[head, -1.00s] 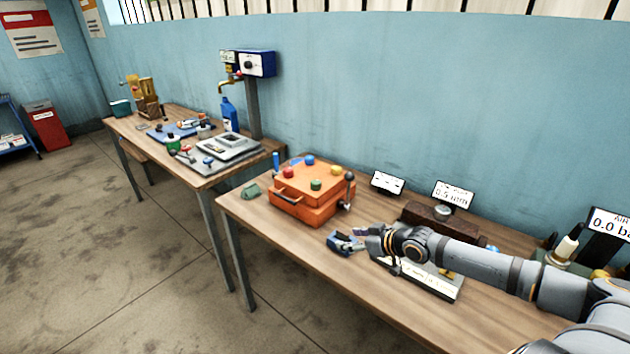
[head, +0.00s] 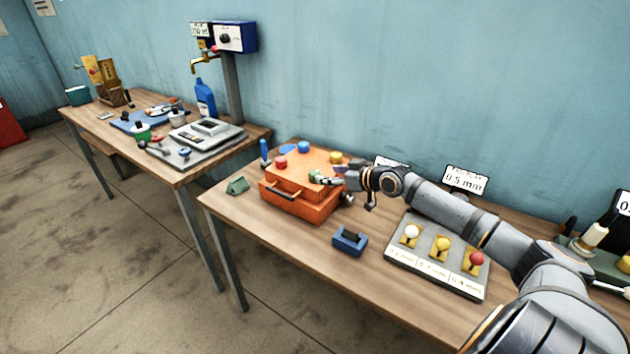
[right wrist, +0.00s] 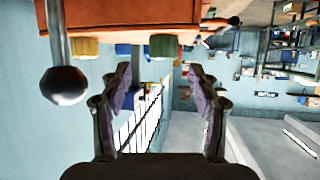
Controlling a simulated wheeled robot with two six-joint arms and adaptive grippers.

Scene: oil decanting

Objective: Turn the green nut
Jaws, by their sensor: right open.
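The orange box (head: 283,204) stands on the near table with coloured nuts on its top. The green nut (head: 315,176) is on the box top, partly covered by my right gripper (head: 326,177). In the right wrist view the green nut (right wrist: 164,46) sits just beyond the space between the open fingertips (right wrist: 160,78), roughly centred, with nothing between the fingers. Contact with the nut does not show. My left gripper is not in view.
Red (head: 281,162), blue (head: 303,147) and yellow (head: 336,157) nuts stand around the green one. A lever with a dark ball knob (right wrist: 64,86) is close to the gripper's left in the wrist view.

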